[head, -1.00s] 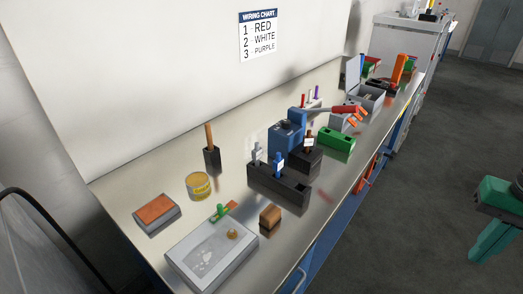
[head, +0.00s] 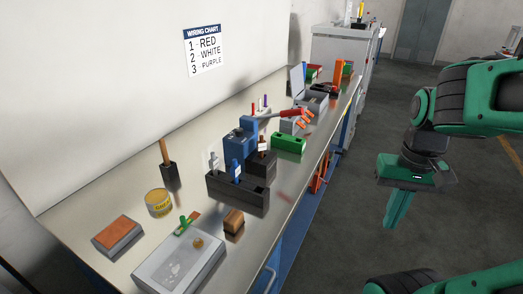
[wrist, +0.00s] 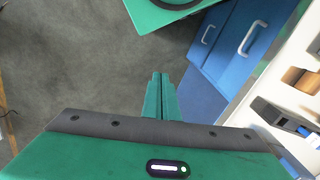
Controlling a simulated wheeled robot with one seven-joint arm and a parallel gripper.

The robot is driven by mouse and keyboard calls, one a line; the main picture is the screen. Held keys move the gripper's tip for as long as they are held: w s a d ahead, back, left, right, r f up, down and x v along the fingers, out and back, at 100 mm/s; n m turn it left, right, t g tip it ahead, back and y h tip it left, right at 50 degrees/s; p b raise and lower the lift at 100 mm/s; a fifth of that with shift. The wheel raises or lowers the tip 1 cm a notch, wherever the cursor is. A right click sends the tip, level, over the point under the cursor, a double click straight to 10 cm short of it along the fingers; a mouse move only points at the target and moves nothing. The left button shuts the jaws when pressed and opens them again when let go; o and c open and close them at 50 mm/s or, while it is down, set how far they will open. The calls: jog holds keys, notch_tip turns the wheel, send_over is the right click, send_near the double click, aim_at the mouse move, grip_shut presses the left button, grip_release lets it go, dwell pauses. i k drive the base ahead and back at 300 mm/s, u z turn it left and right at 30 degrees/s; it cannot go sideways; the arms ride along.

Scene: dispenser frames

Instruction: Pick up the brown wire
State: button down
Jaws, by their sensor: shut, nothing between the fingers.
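A black rack (head: 237,193) in front holds a blue tagged piece (head: 236,171) and a grey tagged piece (head: 213,164). My gripper (head: 394,222) hangs over the floor to the right of the bench, well apart from the brown wire, pointing down. Its green fingers (wrist: 160,82) are together and empty in the wrist view.
A wall chart (head: 205,50) reads red, white, purple. Floor right of the bench is free.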

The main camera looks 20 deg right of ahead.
aim_at(262, 144)
jog(key=k, duration=0.95)
jog(key=z, duration=0.8)
jog(key=i, duration=1)
jog(key=u, duration=0.05)
